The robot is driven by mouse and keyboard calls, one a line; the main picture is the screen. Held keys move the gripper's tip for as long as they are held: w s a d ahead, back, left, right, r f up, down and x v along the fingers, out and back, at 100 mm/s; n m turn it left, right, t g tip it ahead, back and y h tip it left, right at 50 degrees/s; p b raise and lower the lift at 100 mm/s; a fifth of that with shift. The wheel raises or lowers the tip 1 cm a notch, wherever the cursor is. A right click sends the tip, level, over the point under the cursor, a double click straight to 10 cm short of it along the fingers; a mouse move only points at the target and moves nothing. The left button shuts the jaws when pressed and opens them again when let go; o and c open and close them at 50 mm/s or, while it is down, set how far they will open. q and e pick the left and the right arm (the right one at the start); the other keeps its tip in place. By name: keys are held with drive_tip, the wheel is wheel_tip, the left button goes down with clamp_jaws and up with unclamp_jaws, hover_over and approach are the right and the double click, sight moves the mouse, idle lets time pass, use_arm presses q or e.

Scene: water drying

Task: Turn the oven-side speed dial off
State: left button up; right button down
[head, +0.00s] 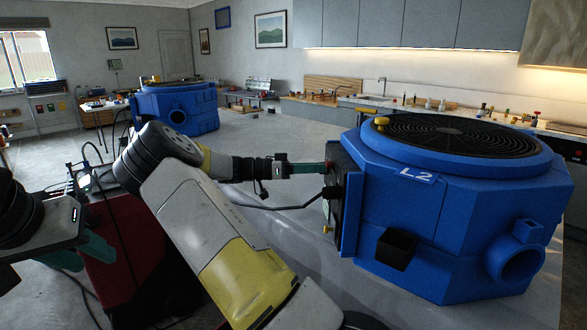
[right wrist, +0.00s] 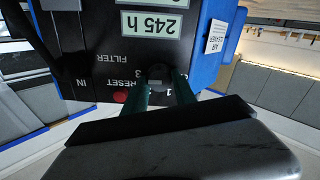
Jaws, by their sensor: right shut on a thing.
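A big blue drying machine labelled L2 (head: 455,200) stands at the right in the head view. Its dark control panel (right wrist: 85,75) is upside down in the right wrist view, with an hour display reading 245 h, the words FILTER, RESET and IN, and a red button (right wrist: 120,96). A small dark dial (right wrist: 158,73) sits beside the figures 3 and 1. My right gripper (right wrist: 159,92) has its teal fingers on both sides of the dial and is shut on it. The dial's pointer is hard to read. My left gripper (head: 85,250) hangs at the lower left, away from the machine; its finger gap is unclear.
A second blue machine (head: 178,108) stands further back. A counter (head: 345,102) with a sink and small items runs along the back wall. A dark cable (head: 280,207) runs to the near machine's panel. Grey surface (head: 260,140) lies clear between the machines.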

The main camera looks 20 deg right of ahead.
drive_tip(key=shift+f+n, duration=0.15)
drive_tip(key=shift+n, duration=8.7)
drive_tip(key=shift+f+n, duration=0.1)
drive_tip(key=shift+n, duration=8.75)
drive_tip(key=c, duration=1)
unclamp_jaws()
